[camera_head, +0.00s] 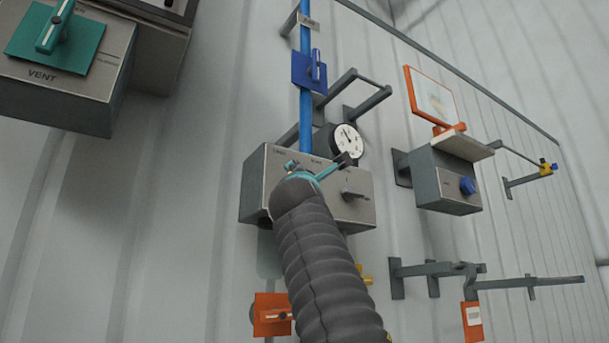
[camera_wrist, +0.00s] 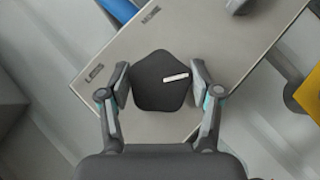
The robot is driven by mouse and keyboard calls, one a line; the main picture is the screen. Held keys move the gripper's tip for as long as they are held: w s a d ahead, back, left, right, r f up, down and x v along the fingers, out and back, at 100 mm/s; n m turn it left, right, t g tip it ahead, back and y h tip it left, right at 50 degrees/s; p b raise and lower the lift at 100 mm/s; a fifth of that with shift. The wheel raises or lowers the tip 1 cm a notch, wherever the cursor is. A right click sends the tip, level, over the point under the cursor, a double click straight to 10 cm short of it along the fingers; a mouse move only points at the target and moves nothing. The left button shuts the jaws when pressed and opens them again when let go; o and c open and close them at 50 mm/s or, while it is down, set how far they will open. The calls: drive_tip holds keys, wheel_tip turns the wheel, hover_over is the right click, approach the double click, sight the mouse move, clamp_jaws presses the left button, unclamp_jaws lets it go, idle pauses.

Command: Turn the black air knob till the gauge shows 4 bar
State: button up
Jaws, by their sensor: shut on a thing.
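The black air knob (camera_wrist: 155,92) sits between the two fingers of my gripper (camera_wrist: 161,84) in the wrist view, and the fingers are shut on its sides. A white mark on the knob points to the right. The knob is on a grey panel (camera_head: 268,178) on the wall. In the head view my gripper (camera_head: 322,172) is at the panel's front and the knob cannot be made out behind it. The round white gauge (camera_head: 347,142) stands just above the panel, with a dark needle; its numbers are too small to read.
A blue pipe (camera_head: 306,110) with a blue valve (camera_head: 310,70) runs down to the panel. A grey lever (camera_head: 355,195) is on the panel's right side. A box with a blue knob (camera_head: 467,186) is further right. An orange valve (camera_head: 271,315) is below. A VENT box (camera_head: 60,90) is upper left.

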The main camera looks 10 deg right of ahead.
drive_tip(key=shift+m+g+h+p, duration=0.6)
drive_tip(key=shift+m+g+p, duration=0.35)
drive_tip(key=shift+m, duration=0.45)
drive_tip(key=shift+f+m, duration=0.15)
drive_tip(key=shift+m, duration=0.15)
drive_tip(key=o, duration=1.1)
drive_tip(key=shift+a, duration=0.1)
drive_tip(key=shift+o, duration=0.2)
drive_tip(key=shift+s, duration=0.15)
